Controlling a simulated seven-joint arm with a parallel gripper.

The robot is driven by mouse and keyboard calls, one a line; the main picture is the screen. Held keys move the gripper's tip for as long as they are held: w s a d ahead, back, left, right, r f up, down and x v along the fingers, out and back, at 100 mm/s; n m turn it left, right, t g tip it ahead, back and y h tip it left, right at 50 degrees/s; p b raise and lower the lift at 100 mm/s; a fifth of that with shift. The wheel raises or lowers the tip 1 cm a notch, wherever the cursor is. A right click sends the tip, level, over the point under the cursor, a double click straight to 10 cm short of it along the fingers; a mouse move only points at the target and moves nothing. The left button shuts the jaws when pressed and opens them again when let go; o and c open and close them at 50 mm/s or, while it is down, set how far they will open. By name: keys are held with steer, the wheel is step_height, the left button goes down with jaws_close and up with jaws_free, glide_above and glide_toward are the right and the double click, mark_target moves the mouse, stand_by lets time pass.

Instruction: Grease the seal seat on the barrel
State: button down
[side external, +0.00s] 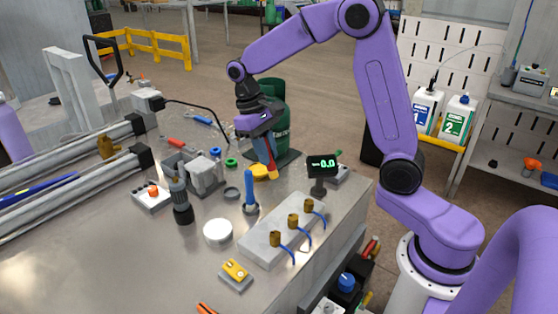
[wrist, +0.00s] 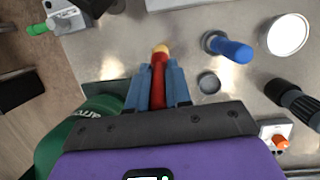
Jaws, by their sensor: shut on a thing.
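My gripper (wrist: 160,85) is shut on a slim red tool (wrist: 158,75) with a pale yellowish tip (wrist: 161,48); it looks like a brush. In the side view my gripper (side external: 266,150) points down and holds the tool over the bench beside a yellow round piece (side external: 259,172). I cannot tell whether the tip touches anything. A metal cylindrical part sits in a grey clamp block (side external: 203,174) left of the gripper; it may be the barrel, but its seal seat is too small to make out. A dark grey ring (side external: 232,193) lies nearby, also seen in the wrist view (wrist: 208,83).
A blue upright rod (side external: 250,190), a dark grey cylinder (side external: 181,202) and a white disc (side external: 218,231) stand close by. A display (side external: 322,164) and a fixture block (side external: 275,240) are to the right. The front-left bench is clear.

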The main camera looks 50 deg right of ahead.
steer(key=w+a+r+t+y, duration=0.2)
steer(key=w+a+r+t, duration=0.15)
steer(key=w+r, duration=0.35)
steer(key=w+a+r+t+y, duration=0.2)
steer(key=w+a+r, duration=0.3)
steer(key=w+r, duration=0.2)
steer(key=shift+g, duration=0.25)
steer(key=shift+w+a+f, duration=0.1)
steer(key=shift+w+f, duration=0.05)
steer(key=shift+f, duration=2.5)
steer(key=shift+r, duration=0.1)
